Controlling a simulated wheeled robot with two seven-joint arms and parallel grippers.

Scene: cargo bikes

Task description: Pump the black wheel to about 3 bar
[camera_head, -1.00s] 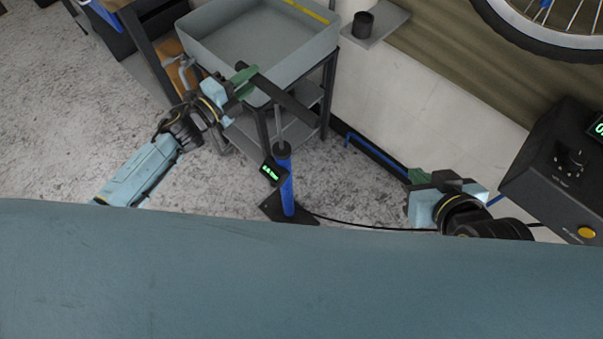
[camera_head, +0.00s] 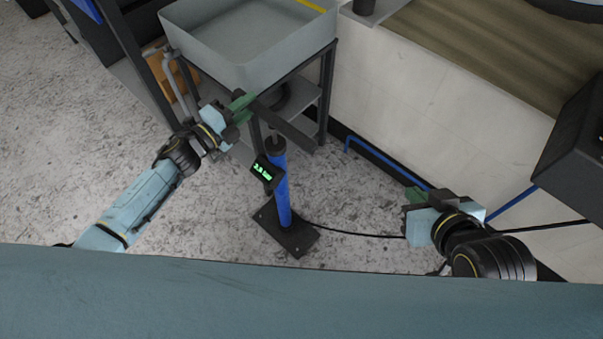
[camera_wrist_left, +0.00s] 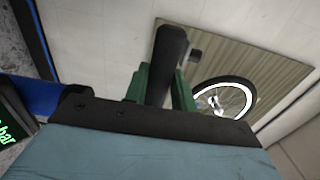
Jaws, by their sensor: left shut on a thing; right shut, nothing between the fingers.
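The blue floor pump (camera_head: 282,195) stands upright on its dark base plate in the head view. Its dark handle bar (camera_head: 290,128) is low, close above the barrel top. My left gripper (camera_head: 243,104) is shut on the left end of this handle; the handle also shows between the green fingers in the left wrist view (camera_wrist_left: 166,65). The pump's display (camera_head: 262,170) glows green and seems to read 2.8 bar; the first digit is hard to tell. A black-tyred wheel (camera_wrist_left: 225,97) with a pale rim shows in the left wrist view. My right gripper (camera_head: 415,197) is shut and empty.
A grey tray (camera_head: 245,65) on a dark-legged stand is behind the pump. A black hose (camera_head: 360,235) runs from the pump base rightward past my right gripper. A dark box (camera_head: 575,145) stands at right. Bare floor (camera_head: 345,195) lies right of the pump.

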